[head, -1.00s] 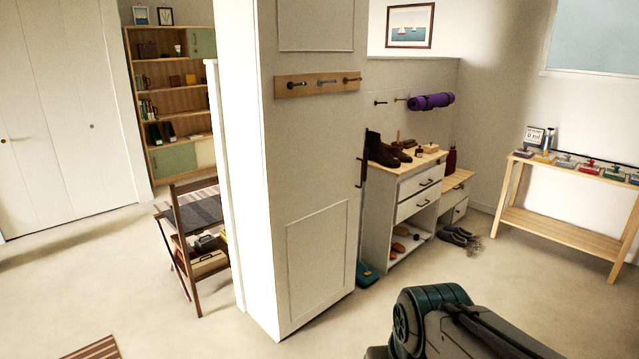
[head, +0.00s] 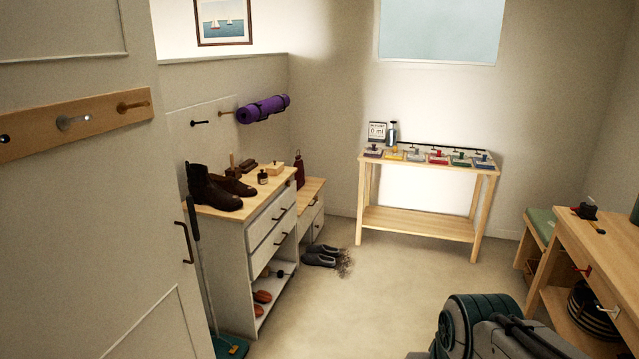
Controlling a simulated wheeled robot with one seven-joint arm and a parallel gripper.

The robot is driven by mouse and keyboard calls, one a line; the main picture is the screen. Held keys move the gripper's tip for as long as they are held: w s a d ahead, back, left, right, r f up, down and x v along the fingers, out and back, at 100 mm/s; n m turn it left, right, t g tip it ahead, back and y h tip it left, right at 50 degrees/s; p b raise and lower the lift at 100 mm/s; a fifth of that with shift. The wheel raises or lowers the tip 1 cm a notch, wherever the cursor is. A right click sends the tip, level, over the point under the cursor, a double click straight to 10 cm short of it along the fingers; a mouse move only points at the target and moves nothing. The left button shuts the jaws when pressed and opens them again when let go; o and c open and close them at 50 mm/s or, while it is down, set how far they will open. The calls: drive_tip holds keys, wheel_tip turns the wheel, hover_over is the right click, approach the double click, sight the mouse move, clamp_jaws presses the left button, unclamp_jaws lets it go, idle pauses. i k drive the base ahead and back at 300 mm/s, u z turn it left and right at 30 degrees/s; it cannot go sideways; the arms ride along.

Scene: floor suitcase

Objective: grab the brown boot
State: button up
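A pair of dark brown ankle boots or shoes stands on top of the white and wood cabinet (head: 222,222) at the left. The taller brown boot (head: 207,190) is upright near the cabinet's left end. A lower brown shoe (head: 236,186) sits just behind it to the right, partly hidden by it. Part of my arm shows at the bottom right, well apart from the boot. My gripper is not in view.
A broom (head: 195,240) leans at the cabinet's left end by the open door panel (head: 70,210). Grey shoes (head: 320,256) lie on the floor beyond. A wooden console table (head: 420,226) stands at the back, and a workbench (head: 585,245) at the right. The middle floor is clear.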

sight(202, 188)
drive_tip(key=z, duration=0.15)
drive_tip(key=i, duration=1.55)
drive_tip(key=u, duration=0.45)
drive_tip(key=i, duration=1.55)
drive_tip(key=u, duration=1.35)
drive_tip(key=i, duration=0.95)
drive_tip(key=u, duration=0.5)
